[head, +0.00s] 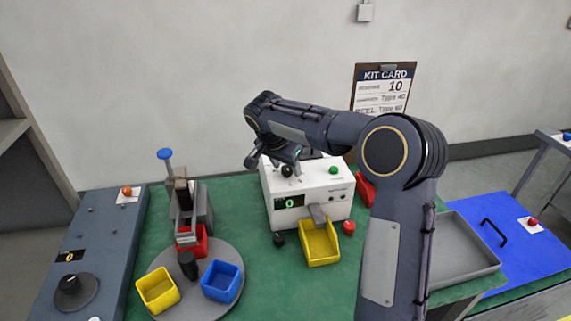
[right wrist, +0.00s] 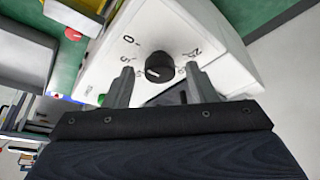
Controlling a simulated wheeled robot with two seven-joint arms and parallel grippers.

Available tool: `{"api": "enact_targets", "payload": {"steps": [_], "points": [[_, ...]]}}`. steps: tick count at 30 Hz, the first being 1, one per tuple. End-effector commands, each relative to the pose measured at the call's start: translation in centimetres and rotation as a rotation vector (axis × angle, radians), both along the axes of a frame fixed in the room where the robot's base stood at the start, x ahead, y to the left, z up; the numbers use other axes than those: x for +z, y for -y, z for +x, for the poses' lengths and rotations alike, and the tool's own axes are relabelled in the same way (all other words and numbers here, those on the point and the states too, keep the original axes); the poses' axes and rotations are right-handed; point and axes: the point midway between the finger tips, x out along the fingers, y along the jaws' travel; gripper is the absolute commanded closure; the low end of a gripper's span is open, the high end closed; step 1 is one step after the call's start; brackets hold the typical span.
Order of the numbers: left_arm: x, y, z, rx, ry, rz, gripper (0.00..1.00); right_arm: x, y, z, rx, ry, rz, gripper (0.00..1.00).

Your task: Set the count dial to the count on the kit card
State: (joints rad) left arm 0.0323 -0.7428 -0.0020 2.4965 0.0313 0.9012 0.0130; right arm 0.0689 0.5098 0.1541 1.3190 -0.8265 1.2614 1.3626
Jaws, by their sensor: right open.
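My right gripper (right wrist: 160,70) is open, with one fingertip on each side of the dial in the picture; no contact is clear. In the head view the right gripper (head: 281,157) is above the box, partly hidden by its own arm.
A yellow chute tray (head: 320,248) sits before the box, with a green button (head: 333,170) on top. A grey turntable (head: 229,262) with yellow, blue and red bins is at left. A grey tray (head: 465,255) lies at right. My right arm hides part of the bench.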

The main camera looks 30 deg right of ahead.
Motion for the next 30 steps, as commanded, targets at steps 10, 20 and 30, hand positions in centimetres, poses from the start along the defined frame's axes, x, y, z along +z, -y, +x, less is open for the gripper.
{"api": "enact_targets", "payload": {"steps": [10,20,30], "points": [[0.00,0.00,0.00,0.000,0.000,0.000,0.64,-0.07,0.00,0.01,0.001,0.000,0.000,0.63],[-0.02,0.00,0.00,0.000,0.000,0.000,0.64,-0.06,0.01,0.01,0.003,0.001,0.000,0.93],[-0.82,0.00,0.00,0.000,0.000,0.000,0.64,-0.16,0.08,-0.09,0.106,0.003,0.000,0.93]]}}
